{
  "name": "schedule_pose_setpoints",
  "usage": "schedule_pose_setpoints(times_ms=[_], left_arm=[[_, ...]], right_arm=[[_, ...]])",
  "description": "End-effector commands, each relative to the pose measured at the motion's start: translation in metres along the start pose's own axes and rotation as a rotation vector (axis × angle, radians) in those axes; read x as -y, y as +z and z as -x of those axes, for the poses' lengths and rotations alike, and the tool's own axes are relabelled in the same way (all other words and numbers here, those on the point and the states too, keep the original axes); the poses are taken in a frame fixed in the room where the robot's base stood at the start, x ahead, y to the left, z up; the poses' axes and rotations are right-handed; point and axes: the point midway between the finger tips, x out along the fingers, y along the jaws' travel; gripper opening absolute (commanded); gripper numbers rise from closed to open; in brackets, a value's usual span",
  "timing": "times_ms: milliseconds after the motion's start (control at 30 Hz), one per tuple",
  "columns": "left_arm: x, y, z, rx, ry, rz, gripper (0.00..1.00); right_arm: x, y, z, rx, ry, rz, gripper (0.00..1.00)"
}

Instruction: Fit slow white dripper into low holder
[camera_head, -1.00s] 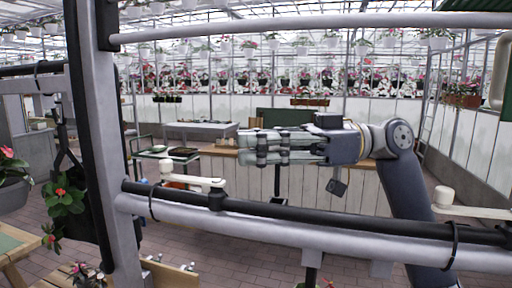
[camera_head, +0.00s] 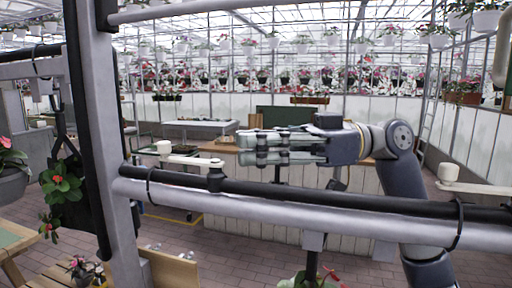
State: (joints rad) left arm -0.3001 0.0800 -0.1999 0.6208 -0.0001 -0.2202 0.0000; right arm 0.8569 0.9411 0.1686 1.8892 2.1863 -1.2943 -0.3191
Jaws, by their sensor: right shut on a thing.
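My right gripper (camera_head: 248,148) points left above the dark rail, its long grey fingers shut and nearly level. What it grips is hidden or too small to make out, and I cannot see a white dripper clearly. A white cup-like piece (camera_head: 165,147) stands at the end of a pale arm clamped to the rail (camera_head: 280,192), left of the gripper and apart from it. A similar white piece (camera_head: 448,173) stands on another pale arm at the right. I cannot tell which of them is the low holder. My left gripper is not in view.
A grey upright post (camera_head: 100,140) and a light pipe (camera_head: 290,218) frame the near side. A potted plant (camera_head: 65,190) hangs at the left, and a wooden table (camera_head: 18,240) is below it. A wooden counter (camera_head: 222,148) stands behind the gripper.

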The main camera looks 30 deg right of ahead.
Motion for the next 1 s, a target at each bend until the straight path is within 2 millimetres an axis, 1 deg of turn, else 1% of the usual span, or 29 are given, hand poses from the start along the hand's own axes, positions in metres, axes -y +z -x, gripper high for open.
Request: schedule_pose_setpoints(times_ms=[167,800,1000], left_arm=[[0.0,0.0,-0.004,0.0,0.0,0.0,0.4],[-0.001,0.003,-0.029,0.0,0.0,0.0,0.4],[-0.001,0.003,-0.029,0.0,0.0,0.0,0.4]], right_arm=[[0.0,0.004,0.0,0.0,0.0,0.0,0.0],[0.0,0.029,0.0,-0.001,0.0,0.0,0.0],[0.0,0.03,0.0,-0.001,0.0,0.0,0.0]])
